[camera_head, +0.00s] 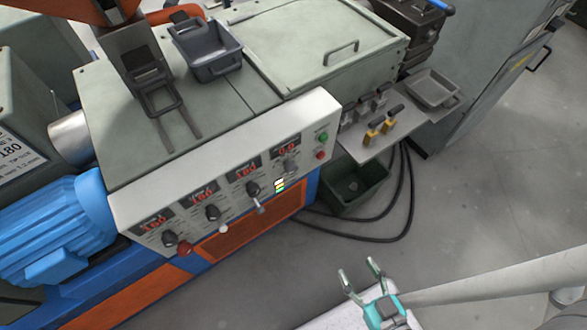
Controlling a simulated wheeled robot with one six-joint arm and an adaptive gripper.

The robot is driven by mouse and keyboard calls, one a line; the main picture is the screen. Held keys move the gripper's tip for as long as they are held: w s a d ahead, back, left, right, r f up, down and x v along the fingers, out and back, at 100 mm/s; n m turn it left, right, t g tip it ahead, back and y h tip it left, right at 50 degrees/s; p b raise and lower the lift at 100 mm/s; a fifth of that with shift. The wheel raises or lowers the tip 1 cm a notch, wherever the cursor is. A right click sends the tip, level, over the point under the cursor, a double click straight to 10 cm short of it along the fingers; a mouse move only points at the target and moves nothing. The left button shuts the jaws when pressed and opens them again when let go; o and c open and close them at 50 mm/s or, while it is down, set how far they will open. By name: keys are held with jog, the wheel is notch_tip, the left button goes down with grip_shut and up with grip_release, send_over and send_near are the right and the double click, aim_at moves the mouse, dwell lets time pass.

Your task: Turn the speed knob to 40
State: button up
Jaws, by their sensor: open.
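A pale slanted control panel (225,180) on the front of the machine carries a row of red digital displays, with a knob below each. The rightmost display (286,149) has a knob (290,164) under it, near a small coloured indicator (280,185). Dark knobs (253,188), (213,213) and (170,238) sit further left. The labels are too small to read, so I cannot tell which knob is the speed knob. My gripper (358,267) is open and empty at the bottom, over the floor, well apart from the panel.
A green button (323,137) and a red button (320,155) are at the panel's right end. A side shelf (375,147) holds yellow-and-black tools (380,128). Below it, a dark green bin (357,193) stands beside black cables (405,215). The floor between gripper and panel looks clear.

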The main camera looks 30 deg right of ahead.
jog(key=w+f, duration=0.4)
jog(key=w, duration=0.1)
jog(key=n+t+y, duration=0.2)
jog(key=t+y, duration=0.2)
jog(key=y, duration=0.1)
send_near(294, 171)
jog(key=x, duration=1)
jog(key=shift+w, duration=0.15)
jog(key=shift+c, duration=0.3)
jog(key=c, duration=1.1)
